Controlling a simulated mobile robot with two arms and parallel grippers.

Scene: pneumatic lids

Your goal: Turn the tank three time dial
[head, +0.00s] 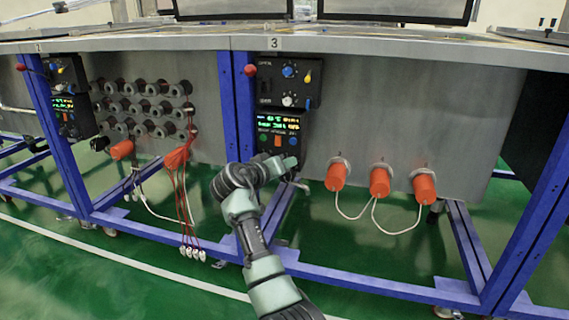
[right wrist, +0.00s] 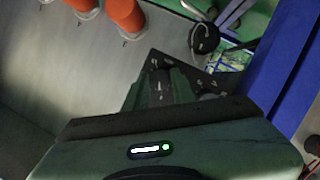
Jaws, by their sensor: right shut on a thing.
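The tank three control panel, under the "3" label (head: 274,43), has an upper black box (head: 265,78) with a blue knob (head: 288,71) and a pale knob (head: 287,100). Below it is a black box with a lit display (head: 279,126) and an orange button (head: 277,141). My right gripper (head: 291,163) is at the lower right of this lower box, shut on a small dial that its fingers hide. In the right wrist view my right gripper's fingers (right wrist: 160,98) meet the black panel face (right wrist: 188,72). My left gripper is not in view.
Blue frame posts (head: 240,100) stand left of the panel. Orange plugs (head: 380,182) with white cables hang on the grey tank wall to the right. A red knob (head: 250,70) sticks out beside the upper box. The green floor in front is open.

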